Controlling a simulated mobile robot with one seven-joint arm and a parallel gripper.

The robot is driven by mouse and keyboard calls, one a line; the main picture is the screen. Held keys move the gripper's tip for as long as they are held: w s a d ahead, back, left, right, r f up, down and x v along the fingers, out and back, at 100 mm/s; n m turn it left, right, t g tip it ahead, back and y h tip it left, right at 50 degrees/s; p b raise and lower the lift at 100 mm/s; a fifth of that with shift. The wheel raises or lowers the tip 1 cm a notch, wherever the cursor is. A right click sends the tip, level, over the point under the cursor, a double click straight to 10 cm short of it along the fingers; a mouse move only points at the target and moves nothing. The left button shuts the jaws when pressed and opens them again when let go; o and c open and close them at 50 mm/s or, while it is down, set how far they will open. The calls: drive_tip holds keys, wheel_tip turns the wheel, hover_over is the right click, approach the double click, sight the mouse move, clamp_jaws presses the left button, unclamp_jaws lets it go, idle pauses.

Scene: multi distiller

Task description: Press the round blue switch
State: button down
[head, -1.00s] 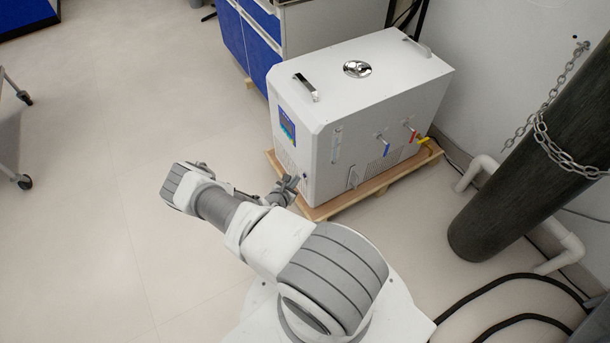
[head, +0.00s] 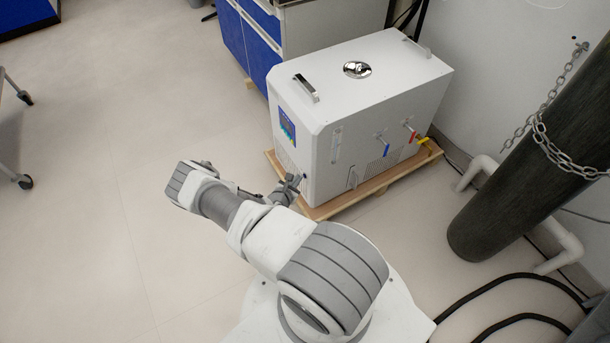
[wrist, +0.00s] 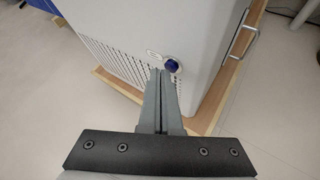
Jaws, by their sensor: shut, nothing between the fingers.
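The round blue switch (wrist: 172,66) is on the lower front of the white distiller box, near its corner, in the wrist view. It also shows small in the head view (head: 305,176). My gripper (wrist: 161,72) is shut and empty. Its fingertips lie just beside and below the switch in the wrist view, overlapping its edge closely. I cannot tell whether they touch it. In the head view my gripper (head: 296,182) is low at the box's front corner. The white distiller box (head: 385,100) stands upright with a small screen on its front.
The box stands on a wooden pallet (head: 322,212). Blue, red and yellow valve handles and a metal handle are on its right side. A blue and white cabinet is behind. A dark chained cylinder (head: 530,150) stands at the right.

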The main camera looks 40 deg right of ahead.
drive_tip(key=shift+d, duration=0.25)
idle(0.3)
drive_tip(key=shift+a, duration=0.1)
drive_tip(key=shift+w+a, duration=0.1)
drive_tip(key=shift+a, duration=0.45)
drive_tip(key=shift+a, duration=0.1)
drive_tip(key=a, duration=0.2)
drive_tip(key=w+a, duration=0.1)
drive_tip(key=a, duration=0.2)
drive_tip(key=shift+w+a, duration=0.2)
drive_tip(key=shift+a, duration=0.15)
idle(0.4)
